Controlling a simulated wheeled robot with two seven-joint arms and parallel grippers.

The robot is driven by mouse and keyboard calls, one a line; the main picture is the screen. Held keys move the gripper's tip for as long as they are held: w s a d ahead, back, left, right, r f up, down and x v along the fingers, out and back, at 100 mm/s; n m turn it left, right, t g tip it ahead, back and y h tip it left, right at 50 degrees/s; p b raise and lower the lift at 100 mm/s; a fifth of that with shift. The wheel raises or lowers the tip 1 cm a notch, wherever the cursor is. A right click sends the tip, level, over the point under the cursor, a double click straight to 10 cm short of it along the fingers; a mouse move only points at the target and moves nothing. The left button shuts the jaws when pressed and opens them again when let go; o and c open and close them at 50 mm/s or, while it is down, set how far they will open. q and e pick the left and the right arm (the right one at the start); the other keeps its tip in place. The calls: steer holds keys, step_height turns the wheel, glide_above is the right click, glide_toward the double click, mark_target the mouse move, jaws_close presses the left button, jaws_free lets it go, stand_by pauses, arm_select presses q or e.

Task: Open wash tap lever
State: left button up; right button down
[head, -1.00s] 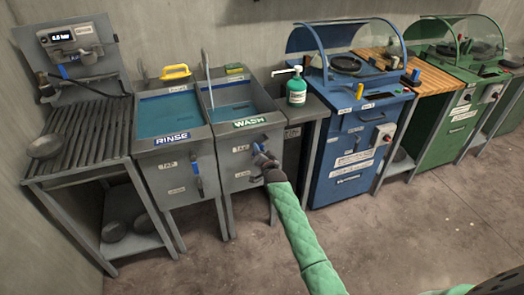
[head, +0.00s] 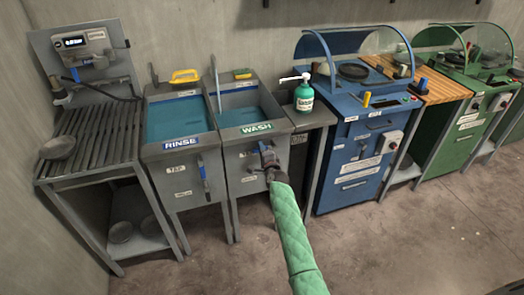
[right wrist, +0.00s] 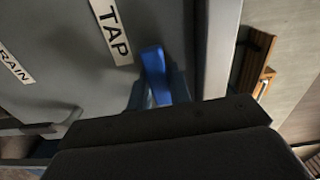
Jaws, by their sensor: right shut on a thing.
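The wash sink (head: 228,165) is a grey steel basin with a "WASH" sign, and its tap lever is on the front panel. In the right wrist view the blue wash tap lever (right wrist: 155,75) stands beside the "TAP" label, its lower part hidden behind my gripper. My right gripper (head: 267,158), at the end of the green-sleeved arm, is at the front of the wash sink and shut on the lever. My left gripper is not in view.
The rinse sink (head: 181,165), with its own blue lever (head: 203,172), stands just left. A green soap bottle (head: 304,95) stands on the counter to the right. A blue machine (head: 350,160) stands farther right. The floor in front is clear.

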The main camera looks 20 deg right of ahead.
steer(key=shift+r+m, duration=0.15)
steer(key=shift+m, duration=0.25)
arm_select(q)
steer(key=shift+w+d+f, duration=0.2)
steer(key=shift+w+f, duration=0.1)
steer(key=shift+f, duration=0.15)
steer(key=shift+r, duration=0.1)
arm_select(e)
steer(key=c, duration=1.3)
jaws_free()
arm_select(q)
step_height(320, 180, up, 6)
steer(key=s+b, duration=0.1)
arm_select(e)
steer(key=shift+s+d, duration=0.2)
steer(key=shift+s, duration=3.7)
